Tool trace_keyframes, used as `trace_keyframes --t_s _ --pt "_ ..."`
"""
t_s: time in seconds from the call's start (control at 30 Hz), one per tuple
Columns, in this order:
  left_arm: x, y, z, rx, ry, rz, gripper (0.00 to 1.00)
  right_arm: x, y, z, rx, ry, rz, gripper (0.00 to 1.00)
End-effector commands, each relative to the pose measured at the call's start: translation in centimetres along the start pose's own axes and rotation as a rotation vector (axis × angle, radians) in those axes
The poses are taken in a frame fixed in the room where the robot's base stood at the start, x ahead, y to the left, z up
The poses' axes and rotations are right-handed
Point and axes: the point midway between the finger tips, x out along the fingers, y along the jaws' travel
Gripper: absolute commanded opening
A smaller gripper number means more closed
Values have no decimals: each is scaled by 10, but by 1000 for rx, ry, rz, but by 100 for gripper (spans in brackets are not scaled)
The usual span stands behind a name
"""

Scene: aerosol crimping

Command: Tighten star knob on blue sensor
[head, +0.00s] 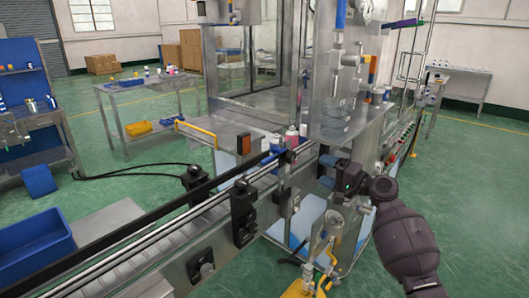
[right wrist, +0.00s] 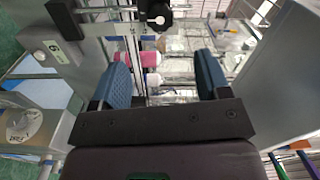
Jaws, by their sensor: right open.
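My right gripper (head: 327,172) reaches in from the right in the head view, beside the conveyor near the machine. The right wrist view shows its two blue fingers (right wrist: 162,82) wide apart with nothing gripped between them. A small blue part (head: 272,153) sits by the conveyor rail, left of the gripper; I cannot tell if it is the blue sensor. A dark round knob on a pale fitting (right wrist: 157,17) shows ahead of the fingers in the wrist view, apart from them. I cannot make out whether it is the star knob. My left gripper is not in view.
The conveyor (head: 210,222) runs from lower left to the machine, with black brackets (head: 243,212) on its side. Pink and white bottles (head: 292,136) stand on it; a pink one (right wrist: 150,59) shows between the fingers' sides. A yellow-fitted gauge assembly (head: 333,222) stands below the gripper.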

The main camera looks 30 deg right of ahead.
Motion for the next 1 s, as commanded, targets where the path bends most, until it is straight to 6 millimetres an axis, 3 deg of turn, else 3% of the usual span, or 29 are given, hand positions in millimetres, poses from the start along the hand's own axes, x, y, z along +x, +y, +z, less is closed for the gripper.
trace_keyframes --t_s 0.27,0.43,0.57,0.77,0.87,1.0 --pt "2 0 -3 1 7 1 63 0 2 -6 -73 40 12 70" --pt "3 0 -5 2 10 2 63 6 4 -14 -322 138 104 70" --pt "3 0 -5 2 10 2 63 13 17 2 -550 183 200 70" --pt "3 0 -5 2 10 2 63 5 61 48 -880 190 355 70" --pt "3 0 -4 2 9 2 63 -5 86 82 -1037 169 422 70" --pt "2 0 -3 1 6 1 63 -30 124 140 -1238 110 499 70"
